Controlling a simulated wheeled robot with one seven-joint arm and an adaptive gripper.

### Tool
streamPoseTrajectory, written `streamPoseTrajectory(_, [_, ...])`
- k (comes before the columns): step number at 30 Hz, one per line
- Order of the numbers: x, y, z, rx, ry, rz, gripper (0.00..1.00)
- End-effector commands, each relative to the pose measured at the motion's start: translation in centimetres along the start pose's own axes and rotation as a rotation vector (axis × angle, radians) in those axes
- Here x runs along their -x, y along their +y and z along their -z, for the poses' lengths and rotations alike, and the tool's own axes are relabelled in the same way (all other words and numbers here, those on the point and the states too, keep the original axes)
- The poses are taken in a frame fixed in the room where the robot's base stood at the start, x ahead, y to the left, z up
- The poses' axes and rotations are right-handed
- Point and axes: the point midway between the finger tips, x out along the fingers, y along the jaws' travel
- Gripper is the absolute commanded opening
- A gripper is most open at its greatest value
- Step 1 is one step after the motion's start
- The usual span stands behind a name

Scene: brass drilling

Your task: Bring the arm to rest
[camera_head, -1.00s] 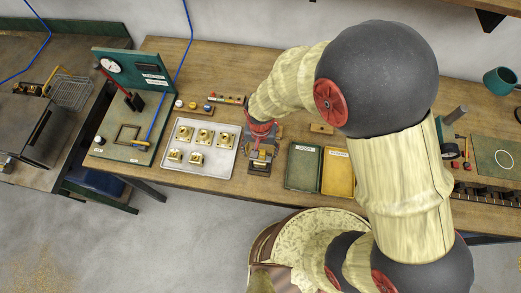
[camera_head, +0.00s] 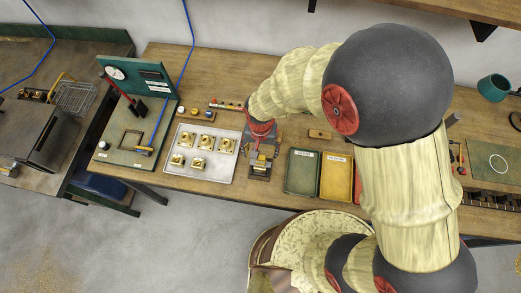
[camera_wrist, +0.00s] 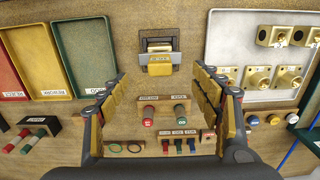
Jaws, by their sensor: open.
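My gripper (camera_wrist: 163,84) is open and empty in the wrist view, its two padded fingers wide apart. Between and beyond the fingers is a small vise (camera_wrist: 160,45) with a brass block (camera_wrist: 160,68) in it. The gripper does not touch the block. In the head view my arm reaches over the bench, and its red wrist part is above the vise (camera_head: 260,165); the fingers are mostly hidden there.
Green tray (camera_head: 288,182), yellow tray (camera_head: 325,195) and partly hidden red tray (camera_wrist: 22,82) lie beside the vise. A pale plate (camera_head: 188,173) with several brass parts lies on its other side. Red (camera_wrist: 148,121) and green buttons (camera_wrist: 179,109) sit near the gripper. A green test stand (camera_head: 125,152) stands left.

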Motion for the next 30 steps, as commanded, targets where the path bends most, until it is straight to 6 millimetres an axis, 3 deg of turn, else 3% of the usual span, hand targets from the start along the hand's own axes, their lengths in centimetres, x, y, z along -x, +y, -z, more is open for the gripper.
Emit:
streamPoseTrajectory(14, [0.0,0.3,-0.3,0.059,-0.012,-0.009,0.65])
streamPoseTrajectory(18, [-0.1,2.4,-3.1,0.195,-0.090,-0.058,0.65])
streamPoseTrajectory(21, [2.7,3.9,-4.3,0.305,-0.111,-0.061,0.65])
streamPoseTrajectory(30, [8.7,9.3,-4.2,0.392,-0.026,-0.009,0.65])
